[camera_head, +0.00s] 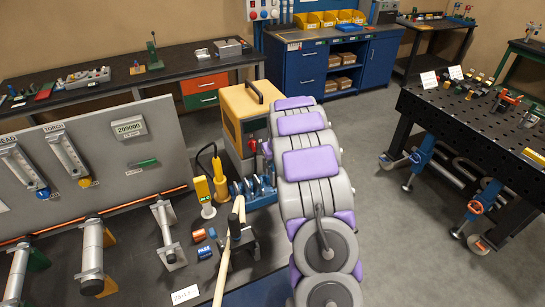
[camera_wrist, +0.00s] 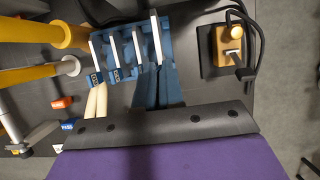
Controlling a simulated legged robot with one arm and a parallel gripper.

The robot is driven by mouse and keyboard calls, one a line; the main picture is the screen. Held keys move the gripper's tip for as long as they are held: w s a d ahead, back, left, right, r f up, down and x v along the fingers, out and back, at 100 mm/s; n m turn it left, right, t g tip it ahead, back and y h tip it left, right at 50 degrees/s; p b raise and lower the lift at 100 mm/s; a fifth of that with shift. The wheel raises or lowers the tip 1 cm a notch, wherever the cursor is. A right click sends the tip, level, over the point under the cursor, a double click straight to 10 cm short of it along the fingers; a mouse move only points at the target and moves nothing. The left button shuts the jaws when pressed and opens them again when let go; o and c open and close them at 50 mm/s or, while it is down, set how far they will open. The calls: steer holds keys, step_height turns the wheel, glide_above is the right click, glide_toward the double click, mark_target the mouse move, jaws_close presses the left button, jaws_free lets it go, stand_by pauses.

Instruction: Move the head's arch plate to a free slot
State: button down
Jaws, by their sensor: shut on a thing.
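In the wrist view, a blue rack (camera_wrist: 113,30) holds several pale upright plates, such as one at its left (camera_wrist: 96,55). The tallest plate, the arch plate (camera_wrist: 155,35), stands at the rack's right side. My gripper (camera_wrist: 160,70) reaches up to it with dark blue fingers and is shut on it. The fingers hide the plate's near end, and I cannot tell whether its foot is still in a slot. The rack also shows in the head view (camera_head: 239,188), left of my arm. My arm hides the gripper there.
An orange block (camera_head: 198,235) and a blue block (camera_head: 205,253) lie on the dark bench left of my arm. A yellow cabled device (camera_head: 220,180) stands beside the rack. In the wrist view, an orange cabled piece (camera_wrist: 228,45) stands right of the rack. Open floor lies right of my arm.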

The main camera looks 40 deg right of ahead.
mark_target(272, 169)
steer(key=shift+f+p, duration=0.45)
steer(key=shift+f, duration=0.6)
steer(key=shift+p, duration=0.7)
steer(key=shift+f+p, duration=1)
steer(key=shift+p, duration=0.25)
stand_by(0.6)
steer(key=shift+a+f+p, duration=0.1)
steer(key=shift+f+p, duration=0.2)
steer(key=shift+f, duration=0.6)
steer(key=shift+f+p, duration=0.65)
steer(key=shift+f, duration=0.15)
stand_by(0.5)
steer(key=c, duration=1.2)
jaws_free()
